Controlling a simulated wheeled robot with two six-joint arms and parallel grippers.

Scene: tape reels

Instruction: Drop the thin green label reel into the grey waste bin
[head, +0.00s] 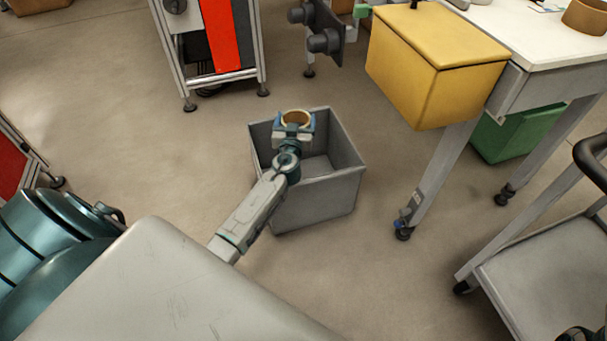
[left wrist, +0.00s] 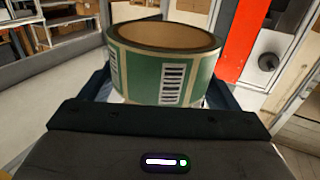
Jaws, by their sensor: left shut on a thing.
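My left gripper (head: 294,126) is shut on the green label reel (head: 296,117) and holds it over the opening of the grey waste bin (head: 318,205). In the left wrist view the reel (left wrist: 162,62) has a brown core, green labels and barcodes, and sits between the two fingers of the gripper (left wrist: 160,95). The bin stands on the floor, and the part of its inside that shows is bare grey. My arm hides part of the bin's near left side. My right gripper is not clearly in view.
A yellow bin (head: 435,70) hangs at the white table's (head: 550,45) near side, right of the grey bin. A green bin (head: 518,134) is under the table. A grey cart (head: 550,280) stands at lower right. Floor around the grey bin is clear.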

